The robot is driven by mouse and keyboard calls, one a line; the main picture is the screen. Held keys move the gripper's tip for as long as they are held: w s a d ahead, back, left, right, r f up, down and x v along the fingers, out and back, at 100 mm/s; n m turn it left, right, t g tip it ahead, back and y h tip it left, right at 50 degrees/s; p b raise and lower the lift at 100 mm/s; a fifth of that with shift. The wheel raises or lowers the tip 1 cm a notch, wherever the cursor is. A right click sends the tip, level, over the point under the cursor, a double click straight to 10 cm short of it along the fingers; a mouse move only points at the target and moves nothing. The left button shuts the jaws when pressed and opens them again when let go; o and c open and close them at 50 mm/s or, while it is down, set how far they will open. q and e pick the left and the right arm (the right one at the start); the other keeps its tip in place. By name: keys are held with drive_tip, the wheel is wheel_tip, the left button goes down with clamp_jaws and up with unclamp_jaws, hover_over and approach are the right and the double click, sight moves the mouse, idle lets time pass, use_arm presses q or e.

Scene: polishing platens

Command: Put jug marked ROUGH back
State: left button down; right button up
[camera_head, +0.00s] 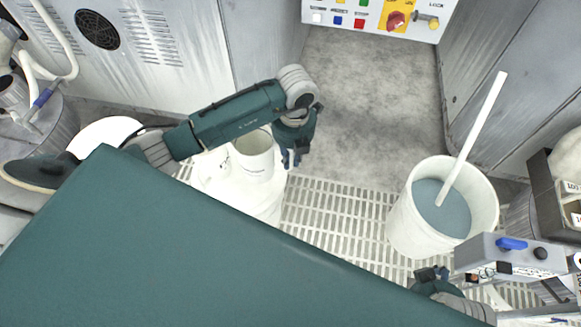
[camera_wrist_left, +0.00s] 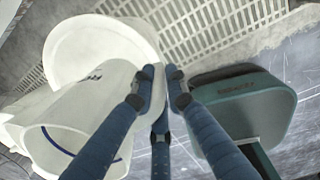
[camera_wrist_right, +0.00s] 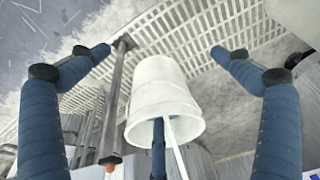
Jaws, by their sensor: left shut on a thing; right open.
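A white jug (camera_head: 254,158) with small dark lettering, too small to read, is in the head view over a white round-topped container (camera_head: 262,203). My left gripper (camera_head: 291,160) is at the jug's right side, fingers pointing down. In the left wrist view, the jug (camera_wrist_left: 88,112) lies left of the fingers (camera_wrist_left: 164,82), which are closed at its side. The exact grip point is partly hidden by the fingers. My right gripper (camera_head: 430,274) is low at the right in the head view. In the right wrist view its fingers are wide apart and empty (camera_wrist_right: 160,52).
A white bucket (camera_head: 394,224) with grey-blue liquid and a white stick (camera_head: 480,130) stands on the slatted floor grating (camera_head: 335,215). Another white vessel (camera_head: 211,168) is left of the jug. A control panel (camera_head: 345,8) is at the back. The concrete floor (camera_head: 370,100) is clear.

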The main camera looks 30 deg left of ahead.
sight(291, 167)
use_arm(q)
wheel_tip(291, 167, down, 4)
drive_tip(key=shift+f+b, duration=0.1)
drive_tip(key=shift+b, duration=0.35)
drive_tip(key=shift+f, duration=0.4)
use_arm(e)
drive_tip(key=v, duration=0.4)
drive_tip(key=shift+d+r, duration=0.1)
drive_tip(key=shift+r, duration=0.1)
use_arm(q)
drive_tip(key=c, duration=1.7)
unclamp_jaws()
drive_tip(key=shift+f, duration=0.1)
drive_tip(key=shift+c, duration=0.2)
drive_tip(key=shift+r, duration=0.25)
drive_tip(key=r+p, duration=0.1)
drive_tip(key=r, duration=0.7)
drive_tip(key=r+p, duration=0.1)
drive_tip(key=r, duration=0.2)
drive_tip(key=shift+d+r+p, duration=0.25)
drive_tip(key=shift+r+p, duration=0.05)
drive_tip(key=shift+r, duration=0.1)
use_arm(e)
drive_tip(key=s+x, duration=0.1)
drive_tip(key=x, duration=0.8)
drive_tip(key=shift+f, duration=0.5)
